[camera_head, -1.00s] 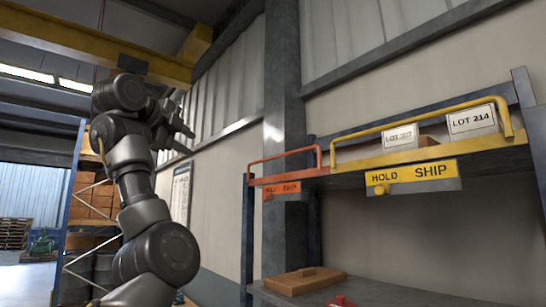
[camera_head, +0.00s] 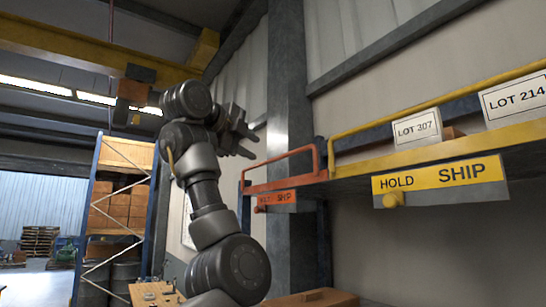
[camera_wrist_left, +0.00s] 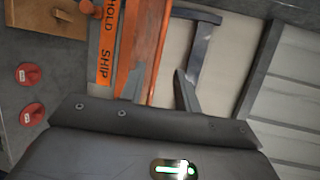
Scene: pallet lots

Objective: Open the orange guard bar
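The orange guard bar (camera_head: 283,157) stands raised along the front edge of the orange shelf section, left of the yellow one. An orange HOLD SHIP plate (camera_head: 278,198) hangs below it, with a knob at its left, HOLD end. My left gripper (camera_head: 250,144) is just left of and above the bar's left end, its fingers apart and empty. In the left wrist view the orange bar (camera_wrist_left: 161,45) runs upward between the two open fingers (camera_wrist_left: 160,88) in the picture; contact cannot be told. My right gripper is not in view.
A yellow guard bar (camera_head: 430,104) fronts white boxes marked LOT 307 (camera_head: 417,128) and LOT 214 (camera_head: 515,98). A grey pillar (camera_head: 288,80) rises behind the orange section. In the wrist view, two red discs (camera_wrist_left: 30,73) and a wooden board (camera_wrist_left: 45,17) lie on the lower shelf.

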